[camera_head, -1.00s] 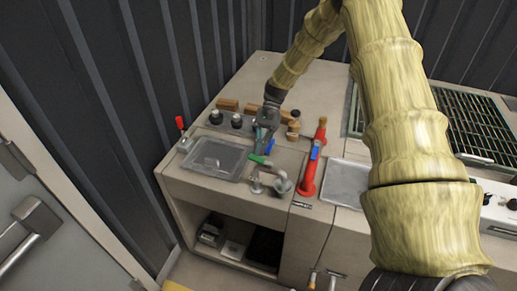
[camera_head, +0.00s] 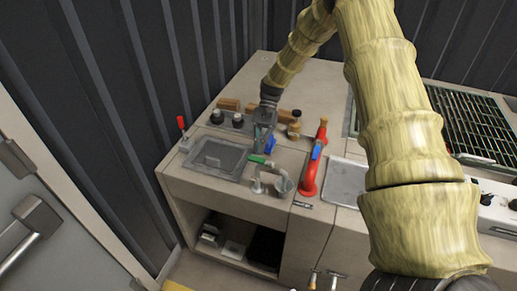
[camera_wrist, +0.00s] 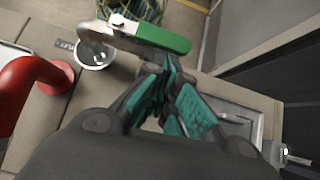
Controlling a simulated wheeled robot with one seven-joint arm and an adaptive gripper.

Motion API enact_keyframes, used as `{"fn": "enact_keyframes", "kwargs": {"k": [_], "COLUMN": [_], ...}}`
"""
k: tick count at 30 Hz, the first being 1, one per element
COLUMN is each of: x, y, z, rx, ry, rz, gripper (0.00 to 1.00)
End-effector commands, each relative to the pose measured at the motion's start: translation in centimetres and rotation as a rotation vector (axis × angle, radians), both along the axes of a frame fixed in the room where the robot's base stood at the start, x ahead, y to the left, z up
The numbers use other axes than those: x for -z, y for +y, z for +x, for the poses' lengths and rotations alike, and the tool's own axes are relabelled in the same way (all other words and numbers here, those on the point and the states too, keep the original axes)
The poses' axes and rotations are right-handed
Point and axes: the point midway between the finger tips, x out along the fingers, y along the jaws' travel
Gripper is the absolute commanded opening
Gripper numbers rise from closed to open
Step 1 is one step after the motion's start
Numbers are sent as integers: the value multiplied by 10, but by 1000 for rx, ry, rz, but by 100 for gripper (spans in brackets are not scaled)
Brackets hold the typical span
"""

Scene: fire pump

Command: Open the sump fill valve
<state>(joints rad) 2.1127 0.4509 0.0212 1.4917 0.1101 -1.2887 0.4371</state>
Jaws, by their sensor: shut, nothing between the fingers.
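A green lever handle (camera_head: 259,159) sits on a metal valve and pipe (camera_head: 259,180) at the front of the counter. I take it for the sump fill valve. In the wrist view the green handle (camera_wrist: 165,38) lies across the top, its metal arm reaching left over a round cup-like fitting (camera_wrist: 95,52). My gripper (camera_head: 262,142) is just behind the handle in the head view. In the wrist view my gripper (camera_wrist: 170,78) is shut and empty, its teal fingertips close beside the handle's right part. I cannot tell whether they touch.
A red pipe (camera_head: 313,165) with a blue handle stands right of the valve. A sunken basin (camera_head: 219,158) is on the left, with a red-tipped lever (camera_head: 182,127) beyond it. Knobs and wooden blocks (camera_head: 229,104) stand behind. A green grate (camera_head: 470,122) is at the right.

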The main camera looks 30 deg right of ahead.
Motion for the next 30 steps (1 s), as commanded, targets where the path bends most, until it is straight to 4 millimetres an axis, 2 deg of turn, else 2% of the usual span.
{"fn": "enact_keyframes", "kwargs": {"k": [7,18,24,30], "x": [2,-46,-63,-70], "y": [-32,-70,-81,-83], "z": [17,46,56,59], "rx": [5,8,7,6], "ry": [-1,-3,-2,0], "rz": [-2,-1,0,0], "gripper": [0,0,0,0]}}
